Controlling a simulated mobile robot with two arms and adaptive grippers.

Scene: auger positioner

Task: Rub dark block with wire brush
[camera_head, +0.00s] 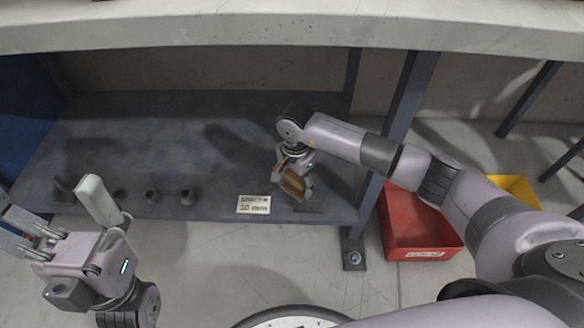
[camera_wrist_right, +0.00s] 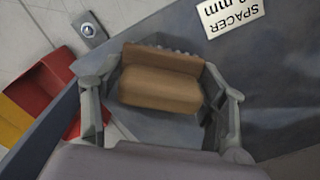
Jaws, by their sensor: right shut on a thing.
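My right gripper (camera_head: 293,183) is low over the front right of the dark lower shelf. It is shut on the wire brush (camera_head: 292,186), which has a brown wooden body. In the right wrist view the brush (camera_wrist_right: 160,88) sits between the two fingers of my right gripper (camera_wrist_right: 158,80), with a row of grey bristles along its far edge. A dark flat patch (camera_head: 309,206) shows beside the brush on the shelf; I cannot tell whether it is the dark block or whether the brush touches it. My left gripper (camera_head: 62,205) is open and empty at the left.
The dark shelf (camera_head: 220,135) lies under a pale worktop (camera_head: 230,30). A white "SPACER" label (camera_head: 253,204) is on its front edge. Several small dark round parts (camera_head: 151,196) stand front left. A red bin (camera_head: 415,225) and a yellow bin (camera_head: 515,188) stand right of the blue leg (camera_head: 408,100).

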